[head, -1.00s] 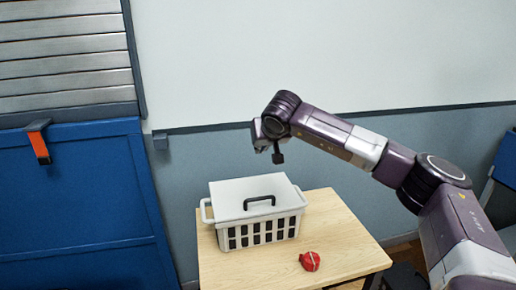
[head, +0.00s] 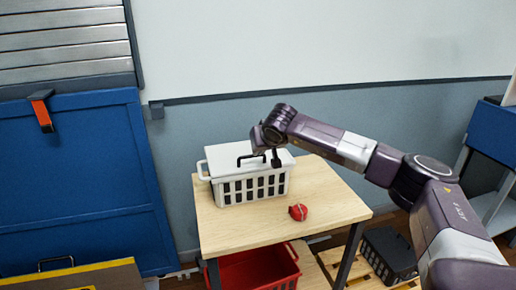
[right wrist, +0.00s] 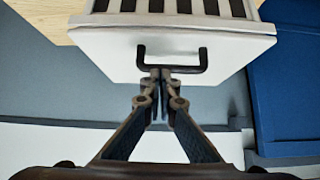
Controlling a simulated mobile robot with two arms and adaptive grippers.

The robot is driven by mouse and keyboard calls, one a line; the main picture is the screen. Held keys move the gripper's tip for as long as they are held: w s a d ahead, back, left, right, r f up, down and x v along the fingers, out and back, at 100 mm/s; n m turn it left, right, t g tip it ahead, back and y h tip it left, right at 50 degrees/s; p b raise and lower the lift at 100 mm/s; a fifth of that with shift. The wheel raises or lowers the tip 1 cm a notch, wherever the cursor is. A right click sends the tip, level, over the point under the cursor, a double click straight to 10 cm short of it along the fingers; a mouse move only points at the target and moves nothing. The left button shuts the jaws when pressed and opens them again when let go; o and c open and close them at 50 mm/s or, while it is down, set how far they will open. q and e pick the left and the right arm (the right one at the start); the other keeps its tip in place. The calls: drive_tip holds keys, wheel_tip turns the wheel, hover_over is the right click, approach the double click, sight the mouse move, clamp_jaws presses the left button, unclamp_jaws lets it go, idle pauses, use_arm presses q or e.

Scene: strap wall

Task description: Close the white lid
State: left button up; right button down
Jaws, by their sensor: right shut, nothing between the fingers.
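The white lid (head: 224,156) lies over the top of a white slatted basket (head: 250,189) on a wooden table. It carries a black handle (head: 244,160). I cannot tell whether the lid sits fully flush. My right gripper (head: 276,160) is shut and empty, close above the lid beside the handle. In the right wrist view the shut fingertips (right wrist: 160,76) overlap the black handle (right wrist: 172,66) in the picture, with the lid (right wrist: 108,58) behind. Whether they touch is unclear. My left gripper is not in view.
A red round object (head: 298,212) rests on the wooden table (head: 330,205), right of the basket. A red crate (head: 255,270) and a dark crate (head: 388,252) stand lower down. A blue panel (head: 75,190) is at left. The table's right part is mostly clear.

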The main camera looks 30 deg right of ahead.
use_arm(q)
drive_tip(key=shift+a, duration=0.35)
use_arm(e)
drive_tip(key=shift+f, duration=0.2)
